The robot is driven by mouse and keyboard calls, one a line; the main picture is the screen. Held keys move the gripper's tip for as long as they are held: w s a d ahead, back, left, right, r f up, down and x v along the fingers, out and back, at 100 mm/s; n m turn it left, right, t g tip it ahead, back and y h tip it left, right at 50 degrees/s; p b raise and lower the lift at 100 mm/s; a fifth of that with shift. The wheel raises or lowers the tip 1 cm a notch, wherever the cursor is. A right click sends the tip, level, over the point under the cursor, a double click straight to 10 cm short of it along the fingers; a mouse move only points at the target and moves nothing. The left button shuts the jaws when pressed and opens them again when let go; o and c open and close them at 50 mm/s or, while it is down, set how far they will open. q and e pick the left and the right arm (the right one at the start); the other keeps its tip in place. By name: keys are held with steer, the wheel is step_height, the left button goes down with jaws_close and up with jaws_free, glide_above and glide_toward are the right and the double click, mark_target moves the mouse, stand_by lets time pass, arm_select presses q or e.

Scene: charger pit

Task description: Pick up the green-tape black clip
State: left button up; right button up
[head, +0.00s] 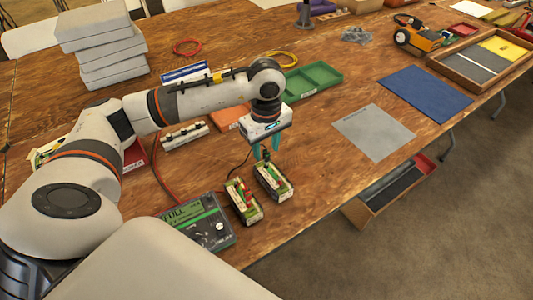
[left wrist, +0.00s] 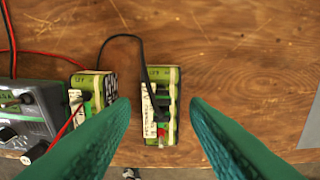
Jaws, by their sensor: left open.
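My left gripper (head: 265,150) is open, its teal fingers pointing down above a green-labelled battery pack (head: 273,182). In the left wrist view this pack (left wrist: 173,78) lies between the open fingertips (left wrist: 160,104), which appear apart from it. A black lead arches over to a black clip (left wrist: 154,92) on the pack's top, with green beside it; I cannot tell tape from label there. A red piece (left wrist: 161,131) sits lower on the pack. A second pack (head: 243,203) stands to the left with a red lead. My right gripper is not in view.
A grey charger (head: 200,222) reading FULL stands left of the packs, with red and black leads. The table's front edge is close to the packs.

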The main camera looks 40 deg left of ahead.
mark_target(267, 151)
arm_select(q)
step_height(267, 151, down, 3)
steer(key=shift+f, duration=0.2)
steer(key=shift+w, duration=0.1)
steer(key=c, duration=0.9)
steer(key=shift+o, duration=0.2)
step_height(267, 151, up, 10)
steer(key=shift+r, duration=0.1)
